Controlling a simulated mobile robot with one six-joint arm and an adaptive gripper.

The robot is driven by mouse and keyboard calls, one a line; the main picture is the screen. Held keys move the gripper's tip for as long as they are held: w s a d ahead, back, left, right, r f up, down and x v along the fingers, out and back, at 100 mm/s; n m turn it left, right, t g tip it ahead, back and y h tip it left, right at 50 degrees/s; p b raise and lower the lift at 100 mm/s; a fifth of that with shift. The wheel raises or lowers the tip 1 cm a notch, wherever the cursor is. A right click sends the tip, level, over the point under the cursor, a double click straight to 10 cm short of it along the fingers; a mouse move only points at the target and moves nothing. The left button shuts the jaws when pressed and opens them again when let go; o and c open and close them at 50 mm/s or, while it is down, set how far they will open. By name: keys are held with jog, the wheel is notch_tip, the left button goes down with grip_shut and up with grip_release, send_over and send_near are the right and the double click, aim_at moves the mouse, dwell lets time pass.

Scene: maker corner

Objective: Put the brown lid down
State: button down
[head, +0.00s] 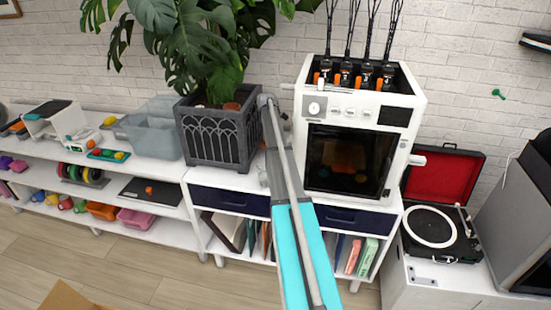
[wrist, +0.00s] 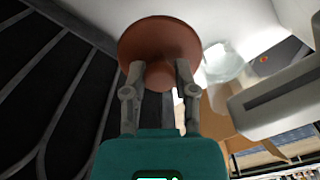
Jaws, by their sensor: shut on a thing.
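The brown lid (wrist: 160,38) is round, with a knob in its middle. In the wrist view my gripper (wrist: 158,76) is shut on that knob, one finger on each side, and the lid's disc lies beyond the fingertips. In the head view my arm reaches to the gap between the dark planter (head: 213,140) and the white printer (head: 362,118). My gripper cannot be made out clearly there. A small brown patch shows at the planter's top, but I cannot tell whether it is the lid. What lies directly beneath the lid is not clear.
A leafy plant (head: 205,40) rises from the planter. White shelves (head: 150,172) hold bins and small items at left. A record player (head: 437,232) with an open red lid stands at right. The dark ribbed surface (wrist: 45,90) is close on the left in the wrist view.

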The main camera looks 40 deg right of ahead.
jog(key=shift+f+b, duration=3.1)
jog(key=shift+f, duration=0.05)
jog(key=shift+f+b, duration=1.85)
jog(key=shift+b, duration=0.05)
jog(key=shift+f+b, duration=0.4)
jog(key=shift+f, duration=0.05)
jog(key=shift+a, duration=0.1)
jog(key=shift+s, duration=0.1)
jog(key=shift+c, duration=2.1)
grip_release()
jog(key=shift+s+a, duration=0.1)
